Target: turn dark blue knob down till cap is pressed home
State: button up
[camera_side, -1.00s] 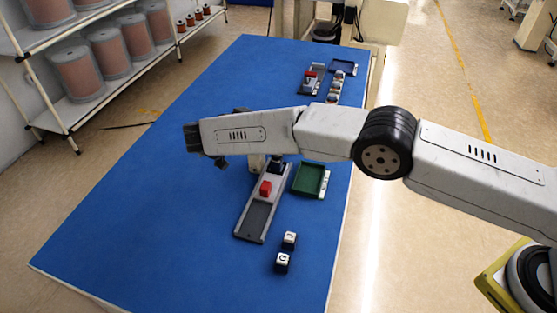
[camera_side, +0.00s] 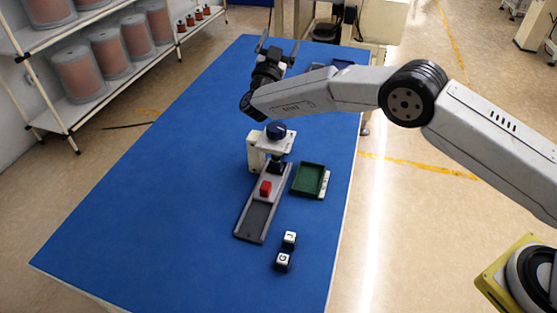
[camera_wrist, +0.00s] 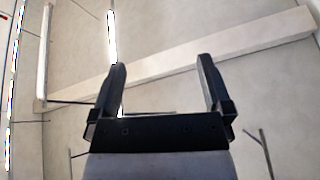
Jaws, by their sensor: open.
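The dark blue knob (camera_side: 276,130) sits on top of a white press frame (camera_side: 256,152) in the middle of the table. A small dark part (camera_side: 276,167) is under the press, at the far end of a grey track; I cannot tell whether it is the cap or how far it is pressed. My gripper (camera_side: 279,43) is open and empty, raised behind and above the knob, with its fingers pointing up and away. In the wrist view my gripper (camera_wrist: 161,70) shows two spread fingers against the ceiling, with nothing between them.
A red block (camera_side: 265,188) sits on the grey track (camera_side: 257,217). A green tray (camera_side: 310,180) stands to its right. The blue table (camera_side: 150,210) is clear on the left.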

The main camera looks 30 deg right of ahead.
jog(key=s+d+f+n+g+y, duration=0.2)
jog(key=s+f+n+g+y, duration=0.3)
jog(key=n+y, duration=1)
jog(key=s+d+f+n+g+y, duration=0.1)
jog(key=s+f+n+g+y, duration=0.35)
jog(key=n+y, duration=1)
jog(key=m+t+y, duration=0.1)
jog(key=m+y, duration=0.3)
send_near(277, 127)
jog(key=a, duration=0.2)
jog(key=shift+w+f+n, duration=0.25)
jog(key=shift+w+f, duration=0.15)
jog(key=shift+f, duration=0.1)
jog(key=shift+a, duration=0.15)
jog(key=shift+x, duration=3.8)
jog(key=shift+w, duration=0.1)
